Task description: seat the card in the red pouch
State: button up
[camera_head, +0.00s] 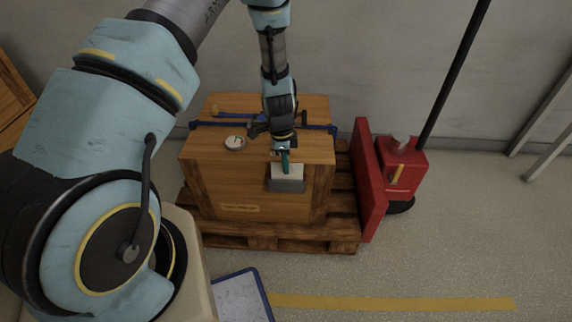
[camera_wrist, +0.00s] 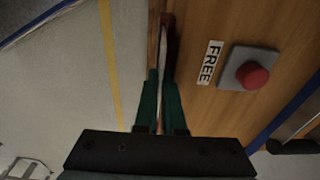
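My gripper (camera_head: 285,158) is at the front edge of the wooden crate top. A flat piece, white above and grey below, which I take as the card (camera_head: 288,184), shows at its fingertips in the head view, facing the camera. In the wrist view my green fingers (camera_wrist: 160,102) are close together on a thin edge-on strip, which seems to be this card. A small dark red part (camera_wrist: 167,19) shows past the fingertips at the crate's edge; I cannot tell if it is the red pouch. No red pouch shows clearly in the head view.
The crate (camera_head: 230,180) stands on a wooden pallet (camera_head: 280,236). A red button (camera_wrist: 252,76) on a grey base sits beside a FREE label (camera_wrist: 209,63). A red panel (camera_head: 368,180) stands right.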

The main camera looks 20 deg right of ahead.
jog(key=shift+o, duration=0.5)
jog(key=shift+r, duration=0.15)
jog(key=shift+r+p, duration=0.3)
jog(key=shift+p, duration=0.1)
notch_tip(320, 180, up, 12)
jog(key=a, duration=0.1)
jog(key=shift+w+r, duration=0.15)
jog(key=shift+w, duration=0.1)
